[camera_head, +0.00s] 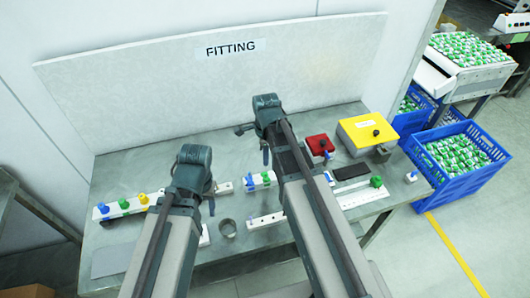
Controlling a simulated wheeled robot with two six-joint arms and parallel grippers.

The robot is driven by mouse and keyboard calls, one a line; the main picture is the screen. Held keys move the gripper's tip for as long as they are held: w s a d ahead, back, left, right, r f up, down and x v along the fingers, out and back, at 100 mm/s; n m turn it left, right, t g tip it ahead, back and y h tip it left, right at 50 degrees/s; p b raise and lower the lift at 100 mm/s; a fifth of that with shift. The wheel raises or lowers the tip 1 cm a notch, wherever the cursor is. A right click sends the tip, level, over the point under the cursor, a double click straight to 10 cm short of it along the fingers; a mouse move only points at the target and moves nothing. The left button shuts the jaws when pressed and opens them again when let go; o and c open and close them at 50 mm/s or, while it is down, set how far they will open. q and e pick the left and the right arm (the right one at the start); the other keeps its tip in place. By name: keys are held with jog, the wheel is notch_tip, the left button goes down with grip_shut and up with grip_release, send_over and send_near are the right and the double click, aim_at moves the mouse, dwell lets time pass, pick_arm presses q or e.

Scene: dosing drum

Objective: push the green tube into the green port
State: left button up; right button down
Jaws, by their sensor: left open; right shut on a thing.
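A white rail (156,199) at the left of the bench carries a blue, a green (124,204) and a yellow piece; the green one may be the green port. Another green piece (376,182) stands by a white plate at the right; I cannot tell whether it is the tube. My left gripper (211,204) is open, over the bench right of the rail's coloured pieces. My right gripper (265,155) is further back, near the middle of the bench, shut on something. My arm hides most of what it holds, so I cannot identify it.
A red block (319,145) and a yellow box (367,132) stand at the back right. A grey cup (228,228) and a white bar (265,220) lie near the front. A backboard (150,92) marked FITTING closes the rear. A blue crate (452,187) stands right of the bench.

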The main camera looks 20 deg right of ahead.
pick_arm(q)
jog(key=shift+f, duration=0.1)
pick_arm(e)
jog(key=shift+a+f, duration=0.1)
pick_arm(q)
notch_tip(320, 180, down, 5)
jog(key=b, duration=0.5)
jog(key=shift+f+b, duration=0.2)
jog(key=shift+b, duration=0.15)
pick_arm(e)
notch_tip(320, 180, down, 5)
jog(key=shift+f, duration=0.15)
